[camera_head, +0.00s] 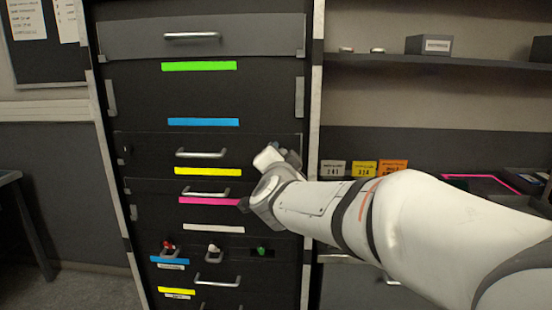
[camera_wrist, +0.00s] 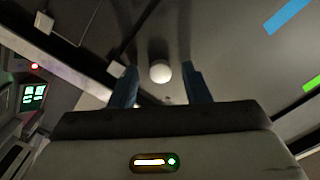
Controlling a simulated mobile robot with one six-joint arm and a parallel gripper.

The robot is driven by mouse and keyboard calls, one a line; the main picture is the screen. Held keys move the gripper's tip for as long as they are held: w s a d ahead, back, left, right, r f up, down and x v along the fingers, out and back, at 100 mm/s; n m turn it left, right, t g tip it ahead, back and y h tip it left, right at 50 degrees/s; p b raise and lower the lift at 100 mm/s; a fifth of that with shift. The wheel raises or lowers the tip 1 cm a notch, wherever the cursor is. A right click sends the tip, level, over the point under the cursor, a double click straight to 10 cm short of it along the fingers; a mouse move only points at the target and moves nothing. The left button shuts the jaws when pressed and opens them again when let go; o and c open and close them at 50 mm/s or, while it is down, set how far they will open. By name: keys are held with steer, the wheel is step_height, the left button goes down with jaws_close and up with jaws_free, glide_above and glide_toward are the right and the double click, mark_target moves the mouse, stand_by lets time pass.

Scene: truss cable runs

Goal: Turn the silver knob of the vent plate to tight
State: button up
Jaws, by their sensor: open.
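A round, pale silver knob (camera_wrist: 160,72) shows on a dark grey panel face in the wrist view. My gripper (camera_wrist: 161,84) is open, with one blue finger on each side of the knob and a gap to each. I cannot tell whether the fingertips reach around the knob or stop short of it. In the head view my gripper (camera_head: 278,160) is at the right side of the dark cabinet, by the drawer with the yellow strip. The knob is hidden behind it there. No pointer or tight mark can be read.
The cabinet (camera_head: 150,95) has several protruding drawer handles (camera_head: 202,154). Lower down are a red knob (camera_head: 168,246), a whitish knob (camera_head: 213,248) and a green knob (camera_head: 261,251). A shelf (camera_head: 455,62) with small boxes stands to the right. The floor at left is clear.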

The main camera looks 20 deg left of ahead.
steer(key=v, duration=0.7)
steer(key=shift+s, duration=0.4)
steer(key=s+d+f+n+g+p, duration=0.2)
steer(key=d+f+n+g+p, duration=0.15)
steer(key=d, duration=0.35)
steer(key=s+d+f+n+g+p, duration=0.1)
steer(key=d+f+n+g+p, duration=0.2)
steer(key=d, duration=0.5)
steer(key=s+d+f+g+h+p, duration=0.2)
steer(key=s+d+f+g, duration=0.1)
steer(key=s+d, duration=0.5)
steer(key=s+d+f+g+h+p, duration=0.2)
steer(key=s+d+g, duration=0.3)
steer(key=s+d, duration=0.3)
steer(key=shift+s+d+f, duration=0.15)
steer(key=shift+d+f, duration=0.45)
